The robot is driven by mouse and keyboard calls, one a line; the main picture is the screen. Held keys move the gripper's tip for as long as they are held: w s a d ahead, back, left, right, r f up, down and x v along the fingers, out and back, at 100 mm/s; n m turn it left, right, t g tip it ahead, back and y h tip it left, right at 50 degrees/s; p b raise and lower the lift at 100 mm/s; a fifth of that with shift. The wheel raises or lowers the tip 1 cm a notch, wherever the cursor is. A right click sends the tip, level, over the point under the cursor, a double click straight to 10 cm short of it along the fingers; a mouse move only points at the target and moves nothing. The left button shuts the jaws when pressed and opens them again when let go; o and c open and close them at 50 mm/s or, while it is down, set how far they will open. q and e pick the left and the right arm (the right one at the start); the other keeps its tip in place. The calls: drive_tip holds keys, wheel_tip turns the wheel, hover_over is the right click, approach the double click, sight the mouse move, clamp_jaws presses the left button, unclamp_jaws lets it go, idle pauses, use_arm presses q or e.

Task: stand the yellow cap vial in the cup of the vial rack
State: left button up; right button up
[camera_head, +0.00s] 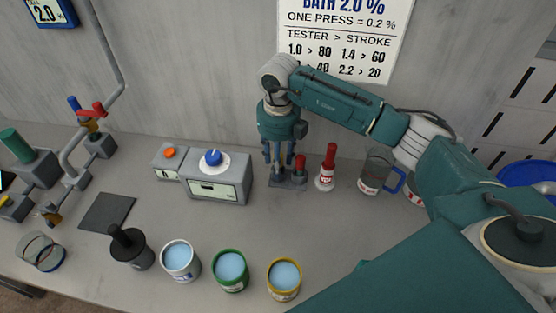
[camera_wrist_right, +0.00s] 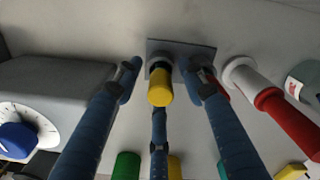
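The yellow cap vial (camera_wrist_right: 160,88) is upright between the fingers of my right gripper (camera_wrist_right: 164,70) in the right wrist view. Its lower end is at a dark ring on the grey plate of the vial rack (camera_wrist_right: 182,48); I cannot tell how deep it sits. The fingers are spread, with gaps on both sides of the vial. In the head view my right gripper (camera_head: 284,160) points down over the rack (camera_head: 287,184) and hides the yellow vial. A red cap vial (camera_head: 300,166) stands at the rack's right side. My left gripper is not in view.
A grey tester with a blue knob (camera_head: 213,157) stands left of the rack. Cups of blue liquid (camera_head: 231,268) line the front. The bench between is clear.

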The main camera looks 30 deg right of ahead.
wheel_tip(320, 180, up, 12)
idle(0.6)
idle(0.5)
